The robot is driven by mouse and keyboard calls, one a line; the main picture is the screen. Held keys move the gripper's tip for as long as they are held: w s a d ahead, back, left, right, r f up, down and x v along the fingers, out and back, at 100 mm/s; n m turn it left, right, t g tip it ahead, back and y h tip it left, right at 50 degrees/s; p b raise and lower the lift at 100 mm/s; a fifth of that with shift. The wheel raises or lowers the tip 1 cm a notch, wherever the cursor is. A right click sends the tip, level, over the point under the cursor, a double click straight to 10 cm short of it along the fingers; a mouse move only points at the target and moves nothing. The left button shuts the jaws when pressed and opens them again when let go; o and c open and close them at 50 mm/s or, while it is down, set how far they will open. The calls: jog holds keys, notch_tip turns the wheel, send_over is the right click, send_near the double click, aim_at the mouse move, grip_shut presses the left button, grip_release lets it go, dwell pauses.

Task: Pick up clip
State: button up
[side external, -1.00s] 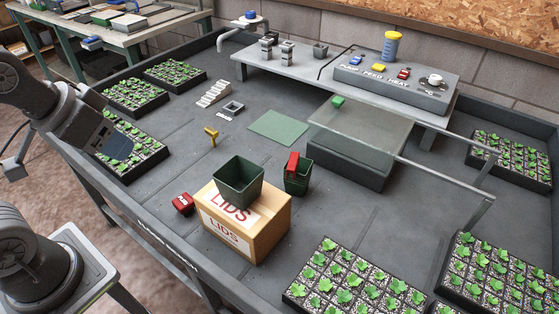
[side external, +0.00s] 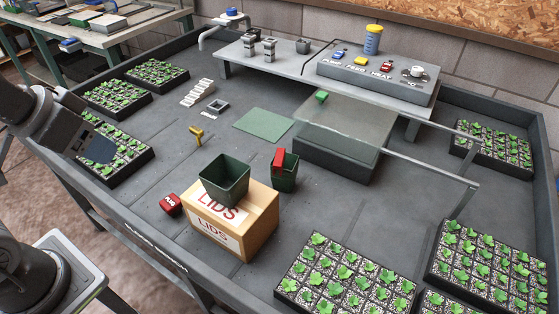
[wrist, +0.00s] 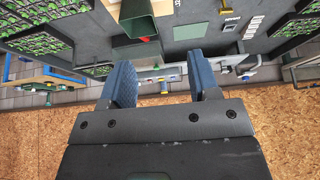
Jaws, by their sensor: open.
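A small yellow clip-like piece (side external: 196,133) stands on the grey bench, left of the green mat; it also shows near the top of the wrist view (wrist: 227,12). I cannot tell for certain that it is the clip. My gripper (side external: 98,150) is at the left edge of the side view, above the left seedling trays and well apart from the yellow piece. In the wrist view my gripper (wrist: 160,65) has its two blue fingers spread, with nothing held between them.
A cardboard box (side external: 235,232) carries a green pot (side external: 224,180). A smaller pot (side external: 285,180) with a red piece (side external: 278,160) stands beside it. A red block (side external: 171,204) lies left of the box. A green mat (side external: 264,125) lies flat. Seedling trays (side external: 345,278) line the edges.

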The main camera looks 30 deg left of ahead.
jog(key=n+g+y, duration=0.2)
jog(key=n, duration=0.2)
send_over(279, 157)
jog(key=s+d, duration=0.2)
jog(key=s, duration=0.3)
notch_tip(279, 157, down, 15)
jog(key=shift+n, duration=0.3)
jog(key=x, duration=0.8)
jog(key=shift+w+d+f, duration=0.15)
jog(key=shift+w+d, duration=0.05)
jog(key=shift+t, duration=0.3)
jog(key=shift+x, duration=3)
jog(key=shift+w, duration=0.1)
jog(key=shift+c, duration=0.2)
